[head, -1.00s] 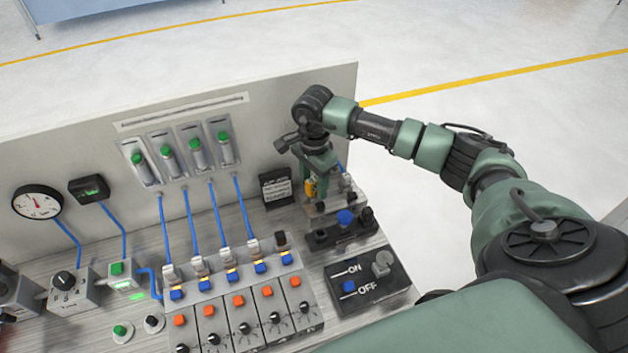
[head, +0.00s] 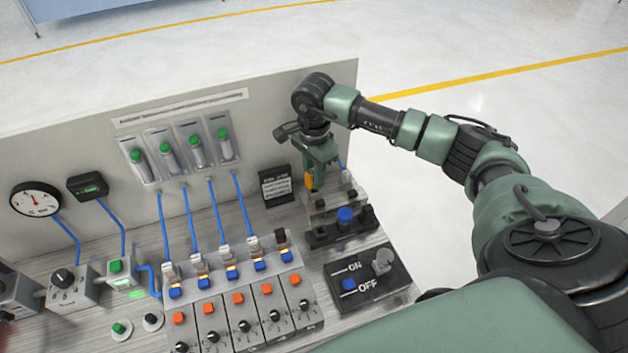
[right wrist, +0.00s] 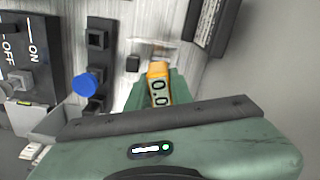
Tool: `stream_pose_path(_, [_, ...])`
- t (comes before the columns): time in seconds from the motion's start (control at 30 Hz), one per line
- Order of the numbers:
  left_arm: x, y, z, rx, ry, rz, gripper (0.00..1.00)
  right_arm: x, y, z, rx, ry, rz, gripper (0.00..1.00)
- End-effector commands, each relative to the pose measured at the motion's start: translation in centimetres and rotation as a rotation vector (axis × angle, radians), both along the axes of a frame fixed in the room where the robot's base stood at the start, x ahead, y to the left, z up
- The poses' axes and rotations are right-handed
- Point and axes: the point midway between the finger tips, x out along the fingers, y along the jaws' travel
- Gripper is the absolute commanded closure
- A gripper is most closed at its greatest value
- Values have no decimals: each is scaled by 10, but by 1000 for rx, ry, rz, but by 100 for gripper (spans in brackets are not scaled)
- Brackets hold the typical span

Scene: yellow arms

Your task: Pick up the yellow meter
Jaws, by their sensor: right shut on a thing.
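The yellow meter (head: 309,181) shows as a small yellow piece between the fingers of my right gripper (head: 313,186), at the back right of the panel bench. In the right wrist view the meter (right wrist: 158,86) has a display with dark digits like "0.0". The green fingers of my right gripper (right wrist: 160,100) are shut on it and cover part of it. I cannot tell how far the meter is above the bench. My left gripper is in neither view.
A black block with a blue knob (head: 345,215) stands just in front of the gripper. An ON/OFF switch box (head: 368,275) is nearer. A black sign (head: 275,186) stands to the left. The upright back panel (head: 285,110) is close behind. Open floor lies to the right.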

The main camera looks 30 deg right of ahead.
Motion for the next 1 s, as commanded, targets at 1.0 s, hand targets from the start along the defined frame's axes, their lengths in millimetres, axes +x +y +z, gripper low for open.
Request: stream_pose_path(1.0, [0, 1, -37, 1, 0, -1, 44, 0, 0, 180, -1, 0, 0, 100])
